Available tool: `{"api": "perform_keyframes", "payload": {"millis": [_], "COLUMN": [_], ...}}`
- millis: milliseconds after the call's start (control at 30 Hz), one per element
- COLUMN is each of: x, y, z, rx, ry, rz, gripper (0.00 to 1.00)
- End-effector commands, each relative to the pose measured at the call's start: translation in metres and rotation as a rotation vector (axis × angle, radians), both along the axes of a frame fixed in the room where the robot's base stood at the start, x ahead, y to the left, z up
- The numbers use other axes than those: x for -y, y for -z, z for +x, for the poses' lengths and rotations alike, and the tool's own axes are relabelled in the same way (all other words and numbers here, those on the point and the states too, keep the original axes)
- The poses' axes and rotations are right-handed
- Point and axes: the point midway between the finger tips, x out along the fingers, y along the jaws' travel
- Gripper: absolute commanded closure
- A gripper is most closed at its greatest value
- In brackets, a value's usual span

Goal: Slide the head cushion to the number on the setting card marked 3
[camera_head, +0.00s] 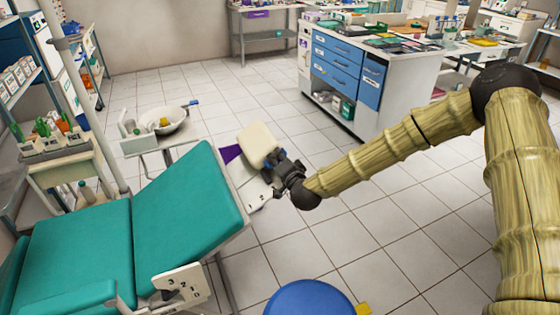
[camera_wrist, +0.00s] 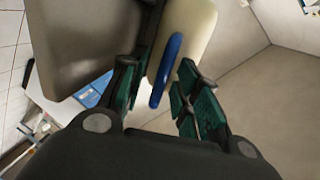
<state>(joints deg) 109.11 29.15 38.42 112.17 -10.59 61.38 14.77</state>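The cream head cushion (camera_head: 258,145) stands past the upper end of the teal backrest (camera_head: 190,210). A white plate marked 2 (camera_head: 258,192) is beside and below it, partly hidden by my gripper. My gripper (camera_head: 280,168) is close to the cushion's right side. In the wrist view the cushion (camera_wrist: 194,28) has a blue loop handle (camera_wrist: 164,72). My gripper (camera_wrist: 157,92) has its green-padded fingers apart, one on each side of the handle, with gaps visible. I cannot tell whether either finger touches it. I cannot make out a setting card marked 3 by the cushion.
A number scale (camera_head: 182,285) is at the backrest's lower side. A purple panel (camera_head: 231,153) shows left of the cushion. A bowl (camera_head: 163,120) stands on a side tray behind. A blue stool (camera_head: 308,299) is at the front.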

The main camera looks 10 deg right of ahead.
Motion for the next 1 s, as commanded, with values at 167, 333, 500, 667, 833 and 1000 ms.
{"api": "perform_keyframes", "payload": {"millis": [167,333,500,667,833,1000], "x": [0.004,0.011,0.019,0.025,0.029,0.03], "y": [-0.003,-0.008,-0.015,-0.02,-0.023,-0.024], "z": [-0.012,-0.038,-0.069,-0.092,-0.108,-0.114], "rx": [0.0,-0.001,-0.002,0.0,0.0,0.001], "ry": [0.0,0.001,0.002,0.002,0.002,0.003], "rz": [0.0,0.001,0.001,0.001,0.001,0.0], "gripper": [0.68,0.68,0.68,0.68,0.68,0.68]}}
